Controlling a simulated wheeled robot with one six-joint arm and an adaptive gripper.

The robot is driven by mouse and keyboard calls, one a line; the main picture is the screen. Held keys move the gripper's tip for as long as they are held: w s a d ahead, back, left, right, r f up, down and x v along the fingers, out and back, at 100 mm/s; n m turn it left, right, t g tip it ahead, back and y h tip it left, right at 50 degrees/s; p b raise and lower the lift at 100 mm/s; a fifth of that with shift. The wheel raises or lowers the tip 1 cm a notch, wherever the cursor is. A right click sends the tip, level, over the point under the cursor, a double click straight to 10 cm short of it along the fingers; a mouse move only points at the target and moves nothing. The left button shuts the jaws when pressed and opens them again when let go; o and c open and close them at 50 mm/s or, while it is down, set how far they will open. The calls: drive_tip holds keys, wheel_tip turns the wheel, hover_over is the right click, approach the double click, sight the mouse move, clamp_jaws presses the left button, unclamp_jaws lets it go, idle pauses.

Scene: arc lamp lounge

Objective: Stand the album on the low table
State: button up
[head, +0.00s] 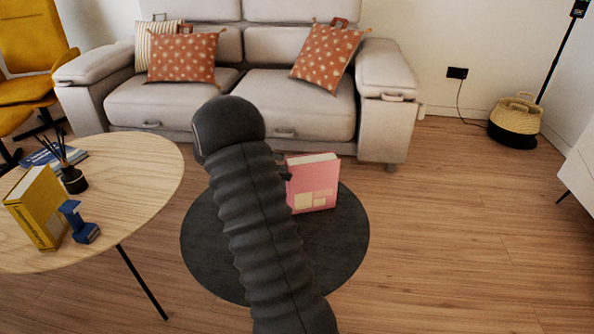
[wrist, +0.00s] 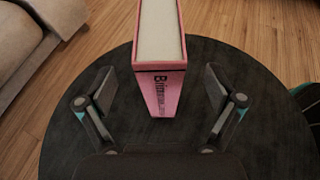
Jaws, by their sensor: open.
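The album, a pink book (head: 313,184), stands upright on the dark round low table (head: 345,245) in the head view. In the wrist view the pink book (wrist: 160,92) shows its spine, with lettering, and its pale page block on top; it stands on the dark tabletop (wrist: 75,150). My gripper (wrist: 158,88) is open, with one finger on each side of the spine end and a visible gap to the book on both sides. In the head view my arm hides most of the gripper and part of the low table.
A wooden round table (head: 130,170) at left holds a yellow book (head: 37,208), a blue object (head: 80,224), a dark reed diffuser (head: 72,178) and a flat blue book (head: 42,158). A grey sofa (head: 180,105) stands behind. The wooden floor at right (head: 450,230) is clear.

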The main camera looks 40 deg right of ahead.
drive_tip(key=s+a+r+m+t+y, duration=0.3)
drive_tip(key=a+r, duration=0.5)
drive_tip(key=a, duration=0.3)
drive_tip(key=s+a+r+m+t+y, duration=0.2)
drive_tip(key=s+a+m+t+y, duration=0.2)
drive_tip(key=s+a, duration=0.7)
drive_tip(key=s+a+r+m+t+y, duration=0.2)
drive_tip(key=s+a+m+t+y, duration=0.2)
drive_tip(key=s+a, duration=0.7)
drive_tip(key=shift+s+a+m+t+y, duration=0.35)
drive_tip(key=shift+a+m+t, duration=0.25)
drive_tip(key=shift+a, duration=0.5)
